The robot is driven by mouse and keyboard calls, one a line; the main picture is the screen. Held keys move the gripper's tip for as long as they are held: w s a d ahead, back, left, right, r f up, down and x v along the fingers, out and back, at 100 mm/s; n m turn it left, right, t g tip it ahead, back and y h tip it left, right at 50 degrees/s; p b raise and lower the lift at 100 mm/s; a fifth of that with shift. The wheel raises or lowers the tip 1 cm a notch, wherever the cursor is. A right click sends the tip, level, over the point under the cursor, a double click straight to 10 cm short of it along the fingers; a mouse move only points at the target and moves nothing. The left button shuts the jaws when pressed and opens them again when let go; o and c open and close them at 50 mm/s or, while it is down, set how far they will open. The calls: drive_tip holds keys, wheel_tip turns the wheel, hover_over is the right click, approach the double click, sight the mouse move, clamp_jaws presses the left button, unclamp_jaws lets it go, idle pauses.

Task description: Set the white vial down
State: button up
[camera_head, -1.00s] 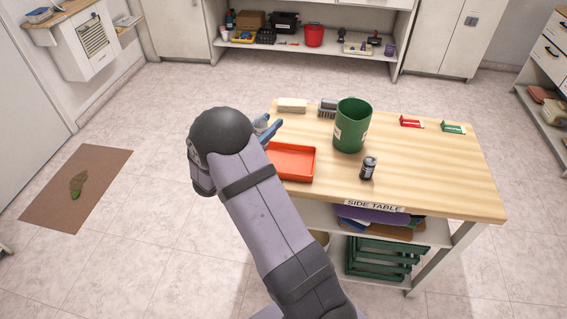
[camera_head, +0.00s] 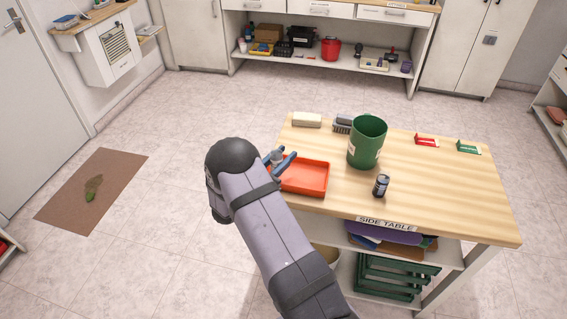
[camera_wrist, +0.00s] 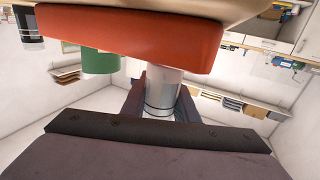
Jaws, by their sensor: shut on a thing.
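My gripper (camera_head: 281,160) is at the left end of the side table, by the back left corner of the orange-red tray (camera_head: 318,192). In the wrist view the gripper (camera_wrist: 161,98) is shut on the white vial (camera_wrist: 163,88), a pale cylinder with a greyish ring near one end. The vial shows only as a small pale patch (camera_head: 276,155) between the blue fingers in the head view. The wrist view looks upside down and has the tray (camera_wrist: 130,38) close beyond the vial. I cannot tell whether the vial touches the tray.
A green bin (camera_head: 366,145) and a dark can (camera_head: 381,186) stand right of the tray on the side table (camera_head: 440,195). A pale block (camera_head: 307,120) and a brush (camera_head: 343,124) lie at the back. The table's right half is mostly clear.

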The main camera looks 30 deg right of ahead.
drive_tip(key=shift+f, duration=1.6)
drive_tip(key=shift+f, duration=0.1)
drive_tip(key=shift+f, duration=0.15)
drive_tip(key=o, duration=1.1)
drive_tip(key=shift+r, duration=0.3)
drive_tip(key=b+v, duration=0.2)
drive_tip(key=v, duration=1)
drive_tip(key=shift+f, duration=0.1)
